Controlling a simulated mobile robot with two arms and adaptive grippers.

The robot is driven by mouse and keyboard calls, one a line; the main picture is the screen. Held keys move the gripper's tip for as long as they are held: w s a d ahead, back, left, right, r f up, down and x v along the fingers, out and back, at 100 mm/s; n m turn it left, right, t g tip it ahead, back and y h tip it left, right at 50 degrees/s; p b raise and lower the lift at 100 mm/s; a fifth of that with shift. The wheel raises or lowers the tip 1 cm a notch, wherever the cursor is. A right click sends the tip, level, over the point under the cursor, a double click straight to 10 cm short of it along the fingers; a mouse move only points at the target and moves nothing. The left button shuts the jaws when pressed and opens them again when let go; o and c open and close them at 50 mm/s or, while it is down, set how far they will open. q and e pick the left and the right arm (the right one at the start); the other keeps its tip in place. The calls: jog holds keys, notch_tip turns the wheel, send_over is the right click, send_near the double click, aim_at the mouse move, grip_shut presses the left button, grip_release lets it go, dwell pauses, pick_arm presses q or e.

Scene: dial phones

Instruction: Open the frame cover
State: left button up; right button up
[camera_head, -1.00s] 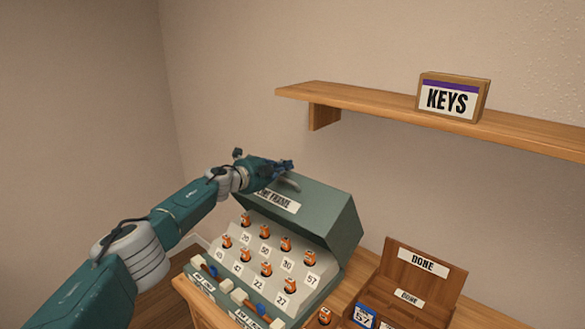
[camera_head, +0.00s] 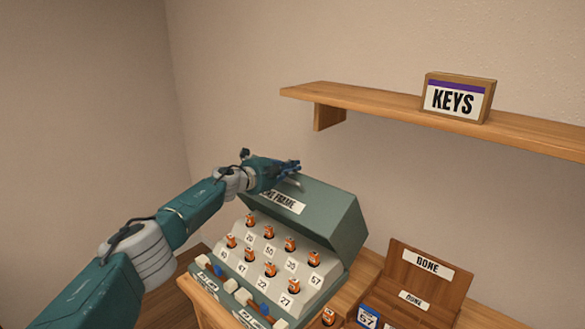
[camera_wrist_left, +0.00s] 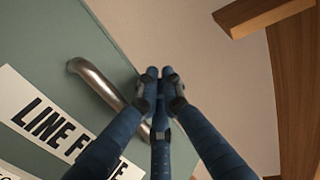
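The green frame cover (camera_head: 335,208), labelled "LINE FRAME", stands raised at the back of the green box, whose sloped panel of orange-topped numbered plugs (camera_head: 269,251) is exposed. A curved metal handle (camera_wrist_left: 98,82) is fixed on the cover; it also shows in the head view (camera_head: 292,183). My left gripper (camera_head: 296,166) is at the top of the cover, just above the handle. In the left wrist view its fingers (camera_wrist_left: 157,75) are drawn together at the tips, with the handle's end beside and partly behind them. A firm grasp on the handle cannot be made out. My right gripper is not in view.
A wooden shelf (camera_head: 390,112) with a "KEYS" box (camera_head: 457,98) juts from the wall above right. A wooden "DONE" tray (camera_head: 428,277) with a blue-and-white "57" card (camera_head: 368,317) sits to the right of the box. The wall space above the cover is clear.

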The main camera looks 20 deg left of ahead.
pick_arm(q)
jog(key=o, duration=0.6)
jog(key=v, duration=1.2)
